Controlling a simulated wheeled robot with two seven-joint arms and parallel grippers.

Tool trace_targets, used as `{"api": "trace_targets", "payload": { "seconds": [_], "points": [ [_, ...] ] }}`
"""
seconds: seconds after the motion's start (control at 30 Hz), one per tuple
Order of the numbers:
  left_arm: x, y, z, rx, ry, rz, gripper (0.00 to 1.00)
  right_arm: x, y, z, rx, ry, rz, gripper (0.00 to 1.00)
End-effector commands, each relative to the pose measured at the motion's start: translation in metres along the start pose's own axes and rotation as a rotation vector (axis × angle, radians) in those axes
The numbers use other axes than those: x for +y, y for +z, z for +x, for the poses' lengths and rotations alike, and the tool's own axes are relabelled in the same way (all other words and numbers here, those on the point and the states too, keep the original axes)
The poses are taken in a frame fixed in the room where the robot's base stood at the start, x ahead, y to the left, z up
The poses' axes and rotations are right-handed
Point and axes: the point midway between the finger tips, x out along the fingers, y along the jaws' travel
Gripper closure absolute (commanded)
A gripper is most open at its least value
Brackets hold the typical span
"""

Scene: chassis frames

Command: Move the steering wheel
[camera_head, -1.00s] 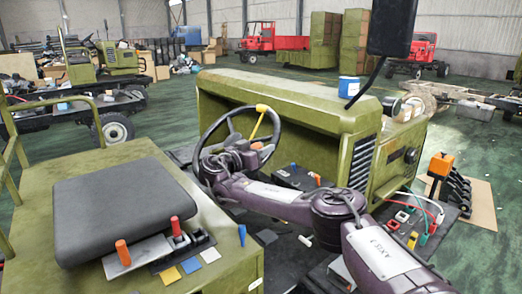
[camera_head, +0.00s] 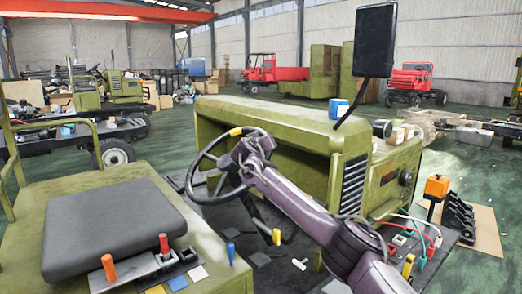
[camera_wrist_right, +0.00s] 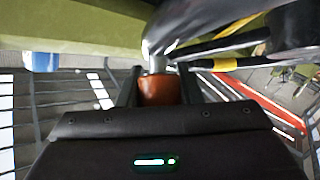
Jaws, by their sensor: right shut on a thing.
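The black steering wheel (camera_head: 206,151) is tilted, between the green seat box and the green hood in the head view. A yellow mark (camera_head: 236,131) sits on its upper rim. My purple right arm reaches over it from the lower right, with its wrist against the wheel's right part in that view. My right gripper (camera_wrist_right: 158,78) is shut on an orange knob (camera_wrist_right: 158,91) under a metal shaft in the wrist view. The dark rim with the yellow band (camera_wrist_right: 228,57) passes close above. The fingers are hidden in the head view. My left gripper is not in view.
The hood (camera_head: 270,122) stands right behind the wheel. A grey seat cushion (camera_head: 108,228) and a lever panel with an orange-handled lever (camera_head: 109,268) lie left and front. A black mirror (camera_head: 375,40) rises at the right. Loose parts and cables lie lower right.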

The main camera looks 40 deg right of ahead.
Motion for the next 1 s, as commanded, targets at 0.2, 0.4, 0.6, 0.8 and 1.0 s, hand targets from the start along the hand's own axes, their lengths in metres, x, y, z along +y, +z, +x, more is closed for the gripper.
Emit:
{"api": "trace_targets", "payload": {
  "seconds": [0.2, 0.4, 0.6, 0.8, 1.0],
  "points": [
    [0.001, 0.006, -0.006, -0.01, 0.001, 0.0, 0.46, 0.003, -0.008, 0.009, 0.0, -0.047, -0.029, 1.0],
    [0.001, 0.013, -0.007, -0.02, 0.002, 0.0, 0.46, 0.003, -0.009, 0.011, -0.001, -0.06, -0.037, 1.0],
    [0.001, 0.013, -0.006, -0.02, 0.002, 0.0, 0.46, 0.003, -0.008, 0.011, -0.001, -0.06, -0.037, 1.0],
    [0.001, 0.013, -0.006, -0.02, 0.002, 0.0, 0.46, 0.002, -0.008, 0.011, -0.001, -0.06, -0.038, 0.53],
    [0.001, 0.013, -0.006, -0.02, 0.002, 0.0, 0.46, 0.002, -0.008, 0.011, -0.001, -0.061, -0.04, 0.46]
  ]
}}
